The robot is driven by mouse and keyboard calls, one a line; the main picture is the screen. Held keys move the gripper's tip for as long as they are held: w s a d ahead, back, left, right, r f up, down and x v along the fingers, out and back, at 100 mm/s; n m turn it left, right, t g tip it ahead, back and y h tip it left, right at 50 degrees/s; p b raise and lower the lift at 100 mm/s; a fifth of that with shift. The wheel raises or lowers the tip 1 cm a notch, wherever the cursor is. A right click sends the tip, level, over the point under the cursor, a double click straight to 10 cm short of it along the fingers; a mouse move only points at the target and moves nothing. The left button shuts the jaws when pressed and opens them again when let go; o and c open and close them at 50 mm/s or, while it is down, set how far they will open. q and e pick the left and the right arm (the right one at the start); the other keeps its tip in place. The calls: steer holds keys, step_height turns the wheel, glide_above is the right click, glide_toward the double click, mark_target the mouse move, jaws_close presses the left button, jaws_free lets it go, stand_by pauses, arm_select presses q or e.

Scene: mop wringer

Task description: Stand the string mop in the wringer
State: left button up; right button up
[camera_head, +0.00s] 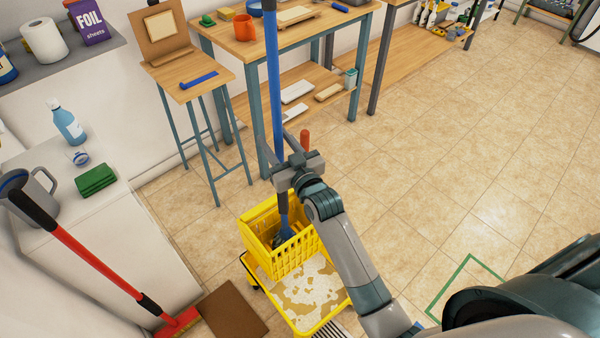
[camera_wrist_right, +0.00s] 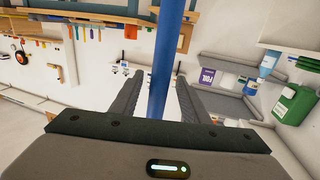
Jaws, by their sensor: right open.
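The string mop has a long blue handle (camera_head: 273,80) that stands near upright. Its blue-grey head (camera_head: 284,234) is down inside the yellow wringer basket (camera_head: 295,257), with its lower part hidden by the basket wall. My right gripper (camera_head: 281,158) is at the handle above the wringer. In the right wrist view the blue handle (camera_wrist_right: 166,60) passes between the two spread fingers of the gripper (camera_wrist_right: 158,88), with gaps beside it. The jaws are open. My left gripper is not in view.
A wooden stool (camera_head: 190,82) and workbench (camera_head: 250,42) stand behind the wringer. A white counter (camera_head: 100,235) is at left, with a red-handled broom (camera_head: 90,260) leaning by it. A brown mat (camera_head: 231,313) lies beside the yellow bucket (camera_head: 310,300).

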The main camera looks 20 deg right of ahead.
steer(key=s, duration=0.2)
steer(key=s+b, duration=0.1)
steer(key=s, duration=0.2)
steer(key=s+d, duration=0.1)
steer(key=s, duration=0.2)
steer(key=shift+s+b, duration=0.15)
steer(key=shift+b, duration=0.25)
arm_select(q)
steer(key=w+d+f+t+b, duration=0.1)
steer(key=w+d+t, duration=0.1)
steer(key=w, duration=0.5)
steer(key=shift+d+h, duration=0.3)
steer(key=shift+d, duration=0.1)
arm_select(e)
steer(key=s, duration=0.6)
steer(key=shift+s+d+r, duration=0.15)
steer(key=shift+s+d, duration=0.25)
arm_select(q)
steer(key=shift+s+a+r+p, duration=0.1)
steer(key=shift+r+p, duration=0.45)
steer(key=shift+p, duration=0.05)
arm_select(e)
steer(key=s, duration=0.8)
steer(key=shift+d, duration=0.45)
